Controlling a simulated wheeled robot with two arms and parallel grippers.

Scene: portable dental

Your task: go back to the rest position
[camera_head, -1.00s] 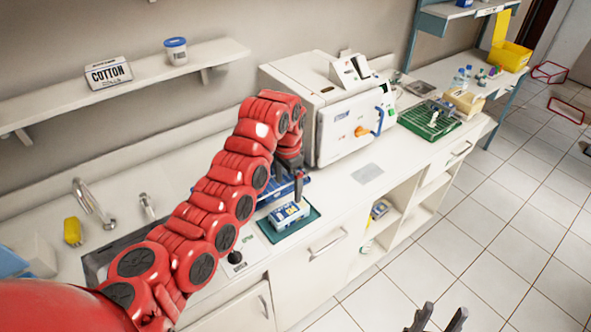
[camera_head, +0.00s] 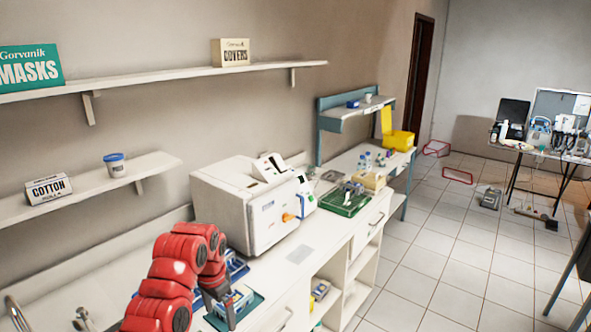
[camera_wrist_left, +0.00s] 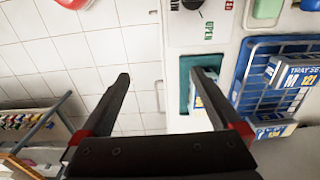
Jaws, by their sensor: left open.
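My left arm is red and comes in low at the left of the head view. Its dark left gripper (camera_head: 222,304) points down over the worktop, close to a small blue-and-white box (camera_head: 239,298) on a teal mat (camera_head: 252,312). In the left wrist view, the left gripper (camera_wrist_left: 161,76) is open, with nothing held between its spread fingers. The teal mat (camera_wrist_left: 185,72) lies below, by the right finger, which partly hides the box. I cannot tell the exact gap to the box. My right gripper is out of view.
A white sterilizer-like machine (camera_head: 245,210) stands behind the mat. A blue rack (camera_wrist_left: 242,72) with labelled boxes is beside the mat. A green tray (camera_head: 343,203) sits farther along the counter. Shelves (camera_head: 150,165) line the wall. Tiled floor (camera_head: 440,270) is open to the right.

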